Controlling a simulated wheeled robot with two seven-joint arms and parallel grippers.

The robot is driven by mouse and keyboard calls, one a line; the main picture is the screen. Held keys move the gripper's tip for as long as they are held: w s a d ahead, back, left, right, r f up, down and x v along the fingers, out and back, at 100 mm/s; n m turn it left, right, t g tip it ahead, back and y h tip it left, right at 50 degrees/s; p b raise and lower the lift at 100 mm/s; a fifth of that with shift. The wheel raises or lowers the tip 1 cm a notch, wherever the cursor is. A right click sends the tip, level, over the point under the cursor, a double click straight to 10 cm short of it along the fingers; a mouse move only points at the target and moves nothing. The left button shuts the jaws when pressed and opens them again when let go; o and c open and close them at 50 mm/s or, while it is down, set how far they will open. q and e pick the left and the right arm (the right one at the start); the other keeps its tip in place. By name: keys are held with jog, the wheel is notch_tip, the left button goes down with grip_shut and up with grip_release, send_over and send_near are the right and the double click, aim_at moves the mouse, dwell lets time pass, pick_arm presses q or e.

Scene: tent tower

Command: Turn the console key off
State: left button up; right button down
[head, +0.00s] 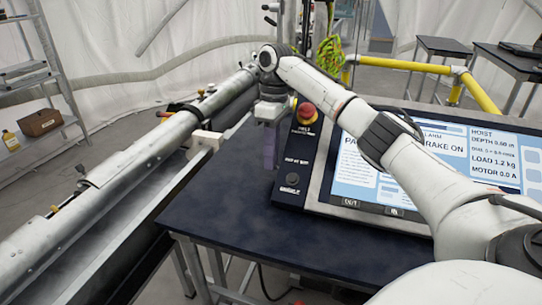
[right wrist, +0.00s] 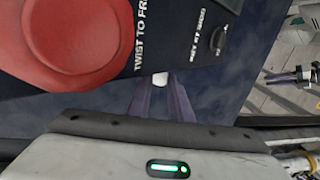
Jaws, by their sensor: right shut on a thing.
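The console (head: 315,165) stands on the dark table. Its front strip carries a red stop button (head: 307,113) and, lower down, a small round dark key switch (head: 292,179). In the right wrist view the red button (right wrist: 80,35) fills the upper left and the dark key switch (right wrist: 218,40) sits beside its lettering. My right gripper (head: 269,160) hangs, fingers down, just left of the console strip. In the right wrist view its purple fingers (right wrist: 161,92) meet on a small whitish thing (right wrist: 160,78), too small to identify. The fingertips are apart from the key switch. My left gripper is not in view.
The console screen (head: 360,170) is lit, partly behind my right arm. A long metal tube on a rail (head: 130,160) runs along the left. The table's front (head: 260,230) is clear. Yellow railing (head: 400,64) and dark tables (head: 510,60) stand behind.

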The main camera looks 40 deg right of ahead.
jog(key=shift+w+d+r+g+y, duration=0.15)
jog(key=shift+w+d+g+y, duration=0.25)
jog(key=shift+y, duration=0.4)
jog(key=shift+s, duration=0.1)
jog(key=shift+s+y, duration=0.1)
jog(key=shift+y, duration=0.3)
jog(key=c, duration=1.7)
grip_release()
jog(key=shift+f, duration=0.2)
jog(key=shift+o, duration=0.6)
jog(key=shift+d+h, duration=0.1)
jog(key=shift+h, duration=0.2)
jog(key=shift+h, duration=0.3)
